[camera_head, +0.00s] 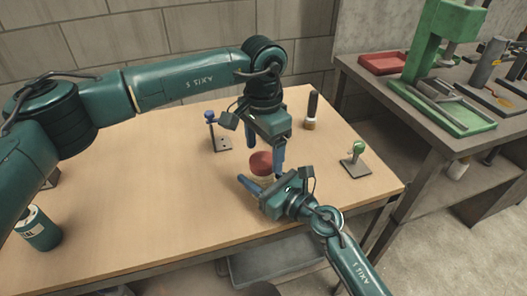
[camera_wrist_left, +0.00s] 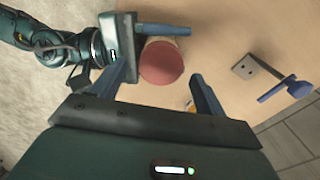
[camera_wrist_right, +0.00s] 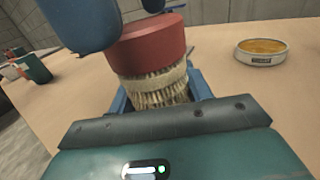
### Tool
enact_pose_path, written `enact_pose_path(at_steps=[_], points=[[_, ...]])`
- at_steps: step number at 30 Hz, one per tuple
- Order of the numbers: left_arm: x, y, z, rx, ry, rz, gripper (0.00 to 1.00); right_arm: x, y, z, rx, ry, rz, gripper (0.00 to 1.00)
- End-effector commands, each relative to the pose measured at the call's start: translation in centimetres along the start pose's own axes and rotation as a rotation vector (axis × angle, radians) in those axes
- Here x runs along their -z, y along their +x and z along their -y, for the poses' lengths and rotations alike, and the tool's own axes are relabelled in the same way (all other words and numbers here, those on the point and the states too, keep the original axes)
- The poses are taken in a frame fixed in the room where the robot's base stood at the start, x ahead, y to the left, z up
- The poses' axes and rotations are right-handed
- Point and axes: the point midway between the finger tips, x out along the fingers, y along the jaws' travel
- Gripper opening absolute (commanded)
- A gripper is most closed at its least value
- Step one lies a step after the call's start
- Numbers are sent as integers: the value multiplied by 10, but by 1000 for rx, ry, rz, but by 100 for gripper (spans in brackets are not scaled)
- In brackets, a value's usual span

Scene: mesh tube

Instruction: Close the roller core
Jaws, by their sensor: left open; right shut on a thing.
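The roller core is an upright, pale mesh tube (camera_wrist_right: 155,85) with a red cap (camera_wrist_right: 148,45) on its top end. The cap also shows in the head view (camera_head: 261,162) and from above in the left wrist view (camera_wrist_left: 161,62). My right gripper (camera_head: 262,183) is shut on the mesh tube below the cap. My left gripper (camera_head: 265,150) points down from above, open, with its fingers on either side of the cap; in its wrist view I see a gap between the cap and the right-hand finger. The tube's lower end is hidden.
A round tin with orange content (camera_wrist_right: 262,52) stands beside the tube. A blue-knobbed stand (camera_head: 217,133), a black-handled brush (camera_head: 312,110) and a green-knobbed stand (camera_head: 356,160) stand around. A green can (camera_head: 38,229) is at left. The table's (camera_head: 130,185) left middle is clear.

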Motion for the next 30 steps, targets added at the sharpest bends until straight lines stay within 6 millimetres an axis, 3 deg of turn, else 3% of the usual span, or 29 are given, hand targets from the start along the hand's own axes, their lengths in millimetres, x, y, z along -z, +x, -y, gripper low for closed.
enact_pose_path(at_steps=[7,19,23,30], points=[[0,-30,0,0,0,0,74,1,0,0,0,0,-1,0],[0,-32,0,-1,-43,1,71,1,0,0,0,0,-1,0],[0,-32,0,-1,-197,1,71,1,0,0,0,0,-1,0],[0,-36,0,0,-702,0,71,1,0,0,0,0,-1,0]])
